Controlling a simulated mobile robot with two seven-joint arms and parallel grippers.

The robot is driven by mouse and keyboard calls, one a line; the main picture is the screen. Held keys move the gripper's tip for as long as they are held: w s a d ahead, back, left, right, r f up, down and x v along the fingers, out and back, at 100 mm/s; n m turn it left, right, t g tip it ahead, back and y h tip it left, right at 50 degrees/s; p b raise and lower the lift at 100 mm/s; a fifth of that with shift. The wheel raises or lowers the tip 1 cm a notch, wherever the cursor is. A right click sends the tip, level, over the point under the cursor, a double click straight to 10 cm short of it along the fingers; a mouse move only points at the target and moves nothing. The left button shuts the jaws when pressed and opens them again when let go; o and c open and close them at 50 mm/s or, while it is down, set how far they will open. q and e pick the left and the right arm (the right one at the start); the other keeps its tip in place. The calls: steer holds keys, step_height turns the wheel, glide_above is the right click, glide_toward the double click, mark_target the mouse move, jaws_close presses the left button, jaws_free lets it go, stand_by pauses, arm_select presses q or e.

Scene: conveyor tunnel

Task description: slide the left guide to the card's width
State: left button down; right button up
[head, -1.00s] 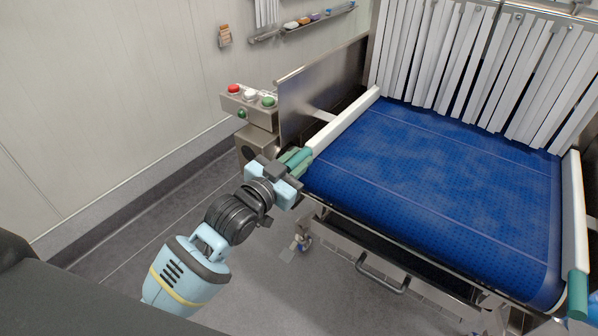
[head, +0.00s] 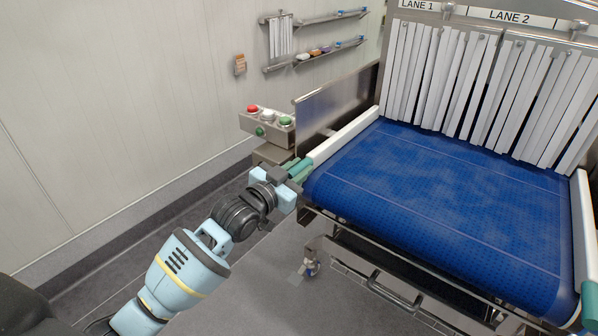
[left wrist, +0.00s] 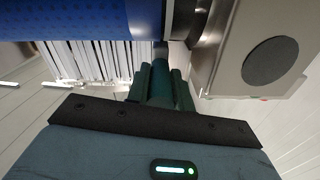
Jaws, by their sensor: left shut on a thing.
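The left guide (head: 345,135) is a white bar with a green end grip (head: 309,161), along the left edge of the blue belt (head: 440,200). My left gripper (head: 298,170) is shut on that green grip at the belt's near left corner. In the left wrist view the green grip (left wrist: 161,85) sits between the dark green fingers. The right guide (head: 583,225), also white with a green end, runs along the belt's right edge. I cannot make out a card on the belt. My right gripper is not in view.
White strip curtains (head: 470,85) hang at the belt's far end under lane signs. A button box (head: 266,124) with red, white and green buttons stands left of the steel side plate (head: 335,100). The belt's surface looks clear.

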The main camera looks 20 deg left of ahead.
arm_select(q)
steer(key=c, duration=1.5)
jaws_free()
steer(key=shift+f, duration=0.2)
steer(key=shift+c, duration=0.2)
steer(key=o, duration=0.3)
steer(key=shift+r, duration=0.1)
steer(key=shift+s, duration=0.1)
steer(key=v, duration=0.7)
steer(key=shift+s+a, duration=0.15)
steer(key=shift+s, duration=0.2)
